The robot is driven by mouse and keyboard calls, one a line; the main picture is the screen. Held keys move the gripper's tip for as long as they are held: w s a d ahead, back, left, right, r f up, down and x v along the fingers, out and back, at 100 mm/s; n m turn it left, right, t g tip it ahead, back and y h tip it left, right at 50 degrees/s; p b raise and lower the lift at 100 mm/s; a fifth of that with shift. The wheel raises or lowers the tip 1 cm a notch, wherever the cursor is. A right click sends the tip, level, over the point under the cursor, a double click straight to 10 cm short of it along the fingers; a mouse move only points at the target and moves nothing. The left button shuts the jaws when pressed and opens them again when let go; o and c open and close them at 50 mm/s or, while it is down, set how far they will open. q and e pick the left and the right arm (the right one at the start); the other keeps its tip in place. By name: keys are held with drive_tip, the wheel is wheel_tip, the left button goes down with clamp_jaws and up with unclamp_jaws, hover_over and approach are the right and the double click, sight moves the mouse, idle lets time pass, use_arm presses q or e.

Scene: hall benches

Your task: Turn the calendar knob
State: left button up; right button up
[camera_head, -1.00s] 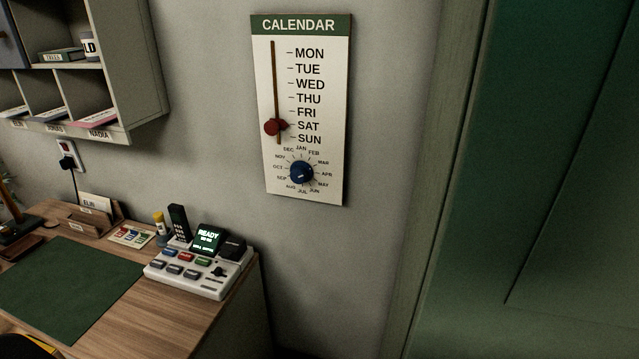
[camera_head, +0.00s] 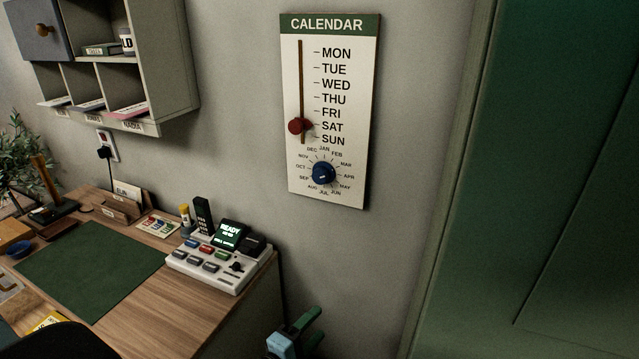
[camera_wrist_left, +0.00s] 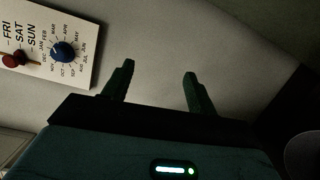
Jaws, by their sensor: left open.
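The white calendar board (camera_head: 300,165) with a green header hangs on the wall in the head view. Its round blue knob (camera_head: 323,173) sits in a ring of month names near the bottom. A red slider handle (camera_head: 300,126) stands beside SAT on the vertical slot. My left gripper (camera_head: 307,326) is low in the head view, below the board and apart from it. In the left wrist view the gripper (camera_wrist_left: 157,82) is open and empty, with the blue knob (camera_wrist_left: 63,51) and red handle (camera_wrist_left: 13,60) at upper left. My right gripper is not in view.
A wooden desk (camera_head: 125,325) with a green mat (camera_head: 90,265) and a white button console (camera_head: 205,270) stands at left. Wall cubbies (camera_head: 160,60) hang above it. A green door (camera_head: 560,180) is at right. The wall below the board is bare.

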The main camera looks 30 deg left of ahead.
use_arm(q)
drive_tip(key=w+a+r+n+t+y, duration=0.25)
drive_tip(key=w+a+r+n, duration=0.25)
drive_tip(key=w+r+n, duration=0.55)
drive_tip(key=n+t+y, duration=0.3)
drive_tip(key=n, duration=0.7)
approach(318, 179)
drive_tip(key=w, duration=0.2)
drive_tip(key=shift+g, duration=0.25)
drive_tip(key=shift+r+x, duration=0.15)
drive_tip(key=shift+x, duration=1.75)
drive_tip(key=shift+r+x, duration=0.2)
drive_tip(key=shift+x, duration=1.7)
drive_tip(key=shift+s, duration=0.15)
drive_tip(key=shift+c, duration=0.2)
drive_tip(key=shift+d, duration=0.1)
drive_tip(key=c, duration=0.7)
drive_tip(key=shift+s+r, duration=0.1)
drive_tip(key=shift+r, duration=0.05)
drive_tip(key=shift+c, duration=1.1)
